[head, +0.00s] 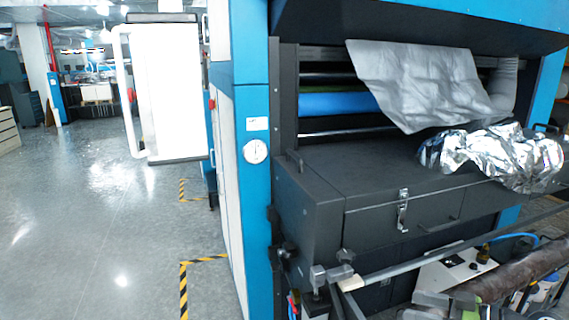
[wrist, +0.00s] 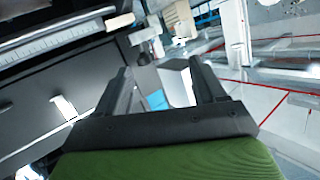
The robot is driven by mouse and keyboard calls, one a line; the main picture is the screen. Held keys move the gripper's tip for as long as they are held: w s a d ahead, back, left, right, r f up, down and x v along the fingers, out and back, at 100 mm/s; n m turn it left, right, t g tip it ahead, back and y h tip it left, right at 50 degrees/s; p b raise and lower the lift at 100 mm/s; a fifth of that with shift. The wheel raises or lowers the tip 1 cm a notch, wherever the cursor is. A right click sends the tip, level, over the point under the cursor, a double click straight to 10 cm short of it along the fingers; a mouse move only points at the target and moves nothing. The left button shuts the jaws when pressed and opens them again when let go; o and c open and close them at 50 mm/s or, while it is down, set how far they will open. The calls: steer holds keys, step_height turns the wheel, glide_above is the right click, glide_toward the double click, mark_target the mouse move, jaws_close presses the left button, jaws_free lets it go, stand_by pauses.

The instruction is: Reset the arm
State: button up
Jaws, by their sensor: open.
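My gripper (wrist: 162,78) shows in the wrist view with its two dark fingers apart and nothing held between them. A green surface lies below the gripper's dark base in that view. The fingers point toward a tilted view of dark machine panels at left and a pale floor at right. In the head view I cannot clearly make out the gripper; grey and green parts at the bottom edge may be mine.
The blue and black laminating machine (head: 390,190) fills the right of the head view. A grey film sheet (head: 425,85) hangs at its opening, above crumpled silver foil (head: 495,155). A metal bar (head: 420,256) crosses the front. Open grey floor (head: 90,220) lies left.

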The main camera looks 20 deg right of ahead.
steer(key=w+a+m+g+h, duration=0.15)
steer(key=a+g, duration=0.25)
steer(key=a, duration=0.6)
steer(key=w+a+n+g+h, duration=0.1)
steer(key=a+g+h, duration=0.25)
steer(key=a, duration=0.65)
steer(key=s+a+r+m+h, duration=0.2)
steer(key=s+a, duration=0.1)
steer(key=s, duration=0.4)
steer(key=s+a+r+m+h, duration=0.1)
steer(key=s+a+r+m, duration=0.1)
steer(key=s, duration=0.6)
steer(key=shift+a+m+t+h, duration=0.35)
steer(key=shift+a+t+h, duration=0.1)
steer(key=shift+a, duration=0.4)
steer(key=shift+s, duration=0.15)
steer(key=shift+c, duration=0.2)
